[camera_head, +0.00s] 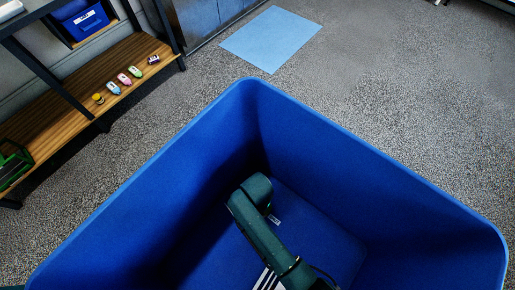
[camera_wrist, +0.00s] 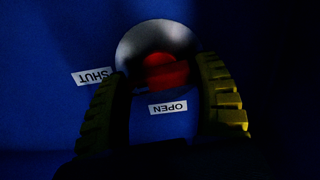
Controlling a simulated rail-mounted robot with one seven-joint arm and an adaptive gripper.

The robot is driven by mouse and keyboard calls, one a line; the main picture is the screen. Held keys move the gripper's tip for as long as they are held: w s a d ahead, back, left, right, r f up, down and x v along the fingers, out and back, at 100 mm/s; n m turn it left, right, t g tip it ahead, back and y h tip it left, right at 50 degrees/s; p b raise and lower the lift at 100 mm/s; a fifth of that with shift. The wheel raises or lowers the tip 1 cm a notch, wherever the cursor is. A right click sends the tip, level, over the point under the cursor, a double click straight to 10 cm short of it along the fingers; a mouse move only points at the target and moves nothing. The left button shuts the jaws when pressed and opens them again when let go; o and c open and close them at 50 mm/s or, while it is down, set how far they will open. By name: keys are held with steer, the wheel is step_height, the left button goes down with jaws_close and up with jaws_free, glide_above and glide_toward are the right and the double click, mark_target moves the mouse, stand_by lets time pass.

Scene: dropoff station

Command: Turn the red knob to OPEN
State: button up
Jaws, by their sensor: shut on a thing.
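The red knob (camera_wrist: 165,72) sits on a round silver plate (camera_wrist: 150,38) on a dark blue surface in the wrist view. A white SHUT label (camera_wrist: 93,76) is left of it and a white OPEN label (camera_wrist: 168,107) is just below it; both read upside down. The yellow ridged fingers of my gripper (camera_wrist: 166,74) stand on either side of the knob and are shut on it. Shadow makes it hard to tell which label the knob points to. In the head view the knob and my gripper are hidden behind my arm.
My arm reaches down into a large blue bin (camera_head: 375,150) with high walls on all sides. A small white label (camera_head: 274,219) shows inside, near my arm. A wooden shelf (camera_head: 60,105) with small items stands at the left. A light blue mat (camera_head: 272,38) lies on the floor beyond.

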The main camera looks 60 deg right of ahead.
steer(key=shift+r+n+p, duration=0.15)
steer(key=shift+n+p, duration=0.15)
steer(key=shift+p, duration=0.1)
steer(key=n+p, duration=0.2)
steer(key=p, duration=0.1)
steer(key=shift+r+n, duration=0.15)
steer(key=shift+n, duration=0.25)
steer(key=n+p, duration=0.3)
steer(key=n, duration=0.1)
steer(key=n+p, duration=0.2)
steer(key=n, duration=0.3)
steer(key=shift+w, duration=0.1)
steer(key=shift+f+n+p, duration=0.2)
steer(key=shift+n+p, duration=0.3)
steer(key=shift+n, duration=1.4)
steer(key=o, duration=1.2)
steer(key=shift+f, duration=0.1)
